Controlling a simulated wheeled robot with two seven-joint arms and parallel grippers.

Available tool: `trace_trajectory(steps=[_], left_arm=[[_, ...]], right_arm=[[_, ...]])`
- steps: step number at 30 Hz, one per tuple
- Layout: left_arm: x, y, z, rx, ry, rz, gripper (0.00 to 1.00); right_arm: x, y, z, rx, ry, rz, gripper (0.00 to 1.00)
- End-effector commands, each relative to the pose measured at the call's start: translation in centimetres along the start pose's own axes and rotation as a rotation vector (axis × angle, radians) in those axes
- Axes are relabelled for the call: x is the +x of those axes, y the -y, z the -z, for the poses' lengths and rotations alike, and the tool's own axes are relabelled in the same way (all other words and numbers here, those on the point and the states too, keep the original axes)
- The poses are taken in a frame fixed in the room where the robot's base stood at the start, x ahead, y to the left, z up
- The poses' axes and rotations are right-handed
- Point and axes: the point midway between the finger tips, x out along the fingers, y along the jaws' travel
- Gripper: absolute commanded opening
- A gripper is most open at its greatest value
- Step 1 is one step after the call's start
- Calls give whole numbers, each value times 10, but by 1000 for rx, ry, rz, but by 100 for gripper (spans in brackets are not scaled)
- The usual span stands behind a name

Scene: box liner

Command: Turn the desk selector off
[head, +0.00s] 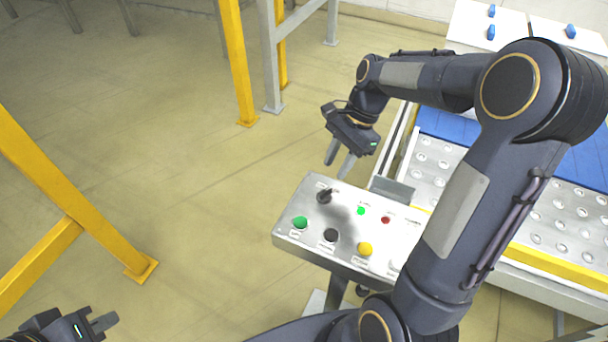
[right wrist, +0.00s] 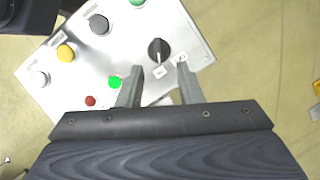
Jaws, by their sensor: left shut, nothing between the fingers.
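The desk selector is a black rotary knob (head: 324,196) near the top left corner of the grey control panel (head: 285,243). In the right wrist view the selector (right wrist: 158,49) lies just beyond my fingertips, with small white labels beside it. Its exact pointer direction is hard to read. My right gripper (head: 336,170) is open and empty, at the panel's far edge next to the selector; in the right wrist view its fingers (right wrist: 160,67) stand apart on either side of the knob's line, not closed on it. My left gripper (head: 114,321) is shut and empty at the bottom left, away from the panel.
The panel also carries a green button (head: 300,222), a black button (head: 330,235), a yellow button (head: 365,249), a bright green light (head: 361,211) and a dark red light (head: 386,220). A conveyor with a blue surface (head: 440,124) stands at the right. Yellow posts (head: 238,65) stand on open floor.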

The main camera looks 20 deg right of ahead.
Motion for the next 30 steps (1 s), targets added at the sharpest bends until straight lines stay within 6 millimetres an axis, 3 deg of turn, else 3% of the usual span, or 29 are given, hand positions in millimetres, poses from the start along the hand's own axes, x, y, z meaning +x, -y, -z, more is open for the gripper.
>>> trace_trajectory(steps=[12,24,30], left_arm=[[-2,-1,1,0,0,0,0],[-2,-1,1,0,0,0,0],[-2,-1,1,0,0,0,0]], right_arm=[[62,-1,-1,-3,2,-3,33],[71,-1,-1,-4,0,0,33],[71,-1,-1,-4,0,1,7]])
